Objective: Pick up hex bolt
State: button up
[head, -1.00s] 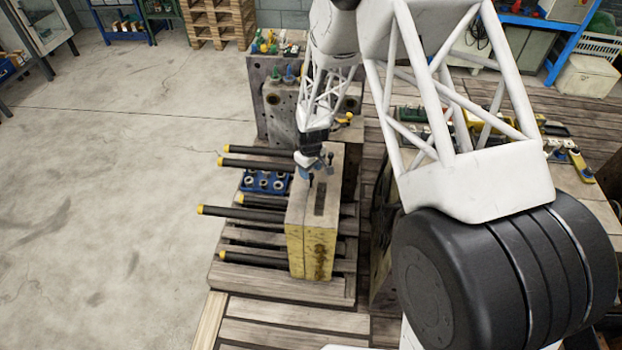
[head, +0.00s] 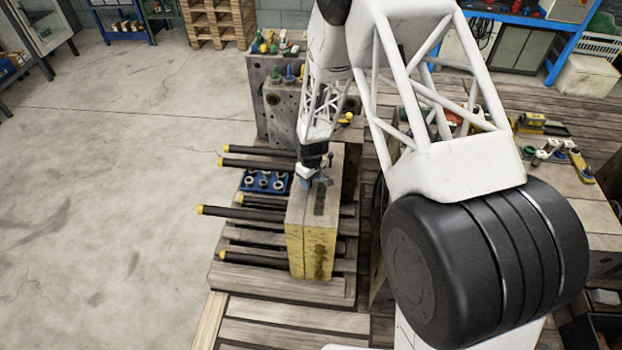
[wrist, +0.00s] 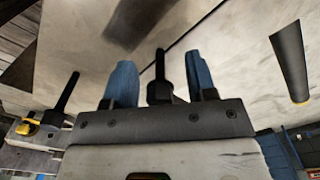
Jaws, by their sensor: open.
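A black hex bolt (wrist: 160,88) shows between the two blue fingers of my gripper (wrist: 159,66) in the wrist view, with a gap on each side. My gripper is open around it. In the head view, my gripper (head: 313,181) is low over the top of a yellow-sided mould block (head: 312,245), beside its dark slot (head: 320,202). There my gripper hides the bolt between the fingers. A second, similar black bolt (wrist: 66,95) stands left of my gripper in the wrist view.
Black bars with yellow ends (head: 245,213) stick out left of the block, over a wooden pallet (head: 282,290). A blue tray (head: 264,181) with round metal parts is left of my gripper. Taller grey mould blocks (head: 290,113) stand behind. The floor at left is clear.

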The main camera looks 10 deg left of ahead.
jog(key=shift+c, duration=0.5)
grip_shut()
jog(key=shift+r, duration=0.2)
jog(key=shift+r, duration=0.45)
jog(key=shift+s+d+r, duration=0.1)
jog(key=shift+s+r, duration=0.1)
jog(key=shift+r, duration=1)
jog(key=s+d, duration=0.2)
jog(key=s, duration=0.2)
jog(key=s+d+r, duration=0.1)
jog(key=s, duration=0.4)
jog(key=s+d, duration=0.2)
jog(key=s, duration=0.3)
jog(key=shift+s+d+r, duration=0.15)
jog(key=shift+s+d, duration=0.1)
jog(key=shift+d, duration=0.1)
